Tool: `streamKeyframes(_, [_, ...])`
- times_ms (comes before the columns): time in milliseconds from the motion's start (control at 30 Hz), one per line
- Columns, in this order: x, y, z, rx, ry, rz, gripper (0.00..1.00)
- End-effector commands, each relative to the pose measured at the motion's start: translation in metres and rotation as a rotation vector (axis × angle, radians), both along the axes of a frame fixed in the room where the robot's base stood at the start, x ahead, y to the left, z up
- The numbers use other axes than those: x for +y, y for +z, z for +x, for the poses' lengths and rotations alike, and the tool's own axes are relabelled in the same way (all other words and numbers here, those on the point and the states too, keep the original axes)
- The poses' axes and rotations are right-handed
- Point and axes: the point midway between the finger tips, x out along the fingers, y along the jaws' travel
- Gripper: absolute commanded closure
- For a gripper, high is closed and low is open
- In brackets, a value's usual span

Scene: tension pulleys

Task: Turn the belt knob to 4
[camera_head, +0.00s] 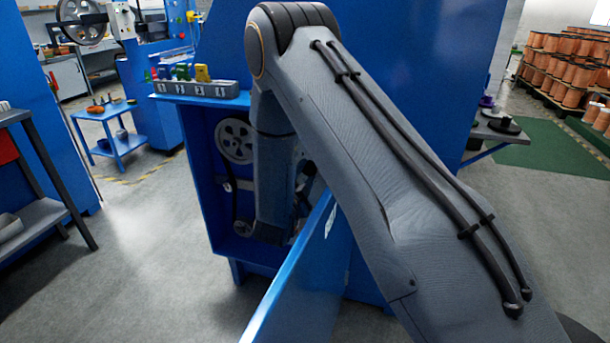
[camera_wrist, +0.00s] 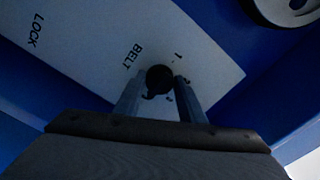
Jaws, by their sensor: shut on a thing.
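The belt knob (camera_wrist: 159,79) is a small dark round knob on a pale label plate (camera_wrist: 215,75) in the wrist view. The word BELT is printed beside it, and a mark like a 1 shows to its upper right. Other numbers are too dark to read, and which one the knob points at cannot be told. My gripper (camera_wrist: 159,90) has its two fingers on either side of the knob, shut on it. In the head view my arm hides the gripper and the knob inside the open blue cabinet (camera_head: 202,190).
A grey pulley wheel (camera_head: 235,140) sits inside the cabinet. Its open blue door (camera_head: 290,280) stands close to my arm. A numbered grey rack (camera_head: 205,89) with coloured parts is on the shelf above. The word LOCK (camera_wrist: 35,30) marks the plate's other end.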

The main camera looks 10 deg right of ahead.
Motion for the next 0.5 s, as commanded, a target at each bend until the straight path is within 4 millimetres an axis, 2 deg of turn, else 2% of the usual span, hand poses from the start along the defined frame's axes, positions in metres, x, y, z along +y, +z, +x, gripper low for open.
streamKeyframes(367, [-0.0002, -0.0005, -0.0004, -0.002, 0.000, 0.006, 0.86])
streamKeyframes(400, [-0.0002, -0.0005, -0.0004, -0.001, -0.001, 0.006, 0.62])
streamKeyframes(500, [-0.0002, -0.0005, -0.0004, -0.002, 0.000, 0.006, 0.45])
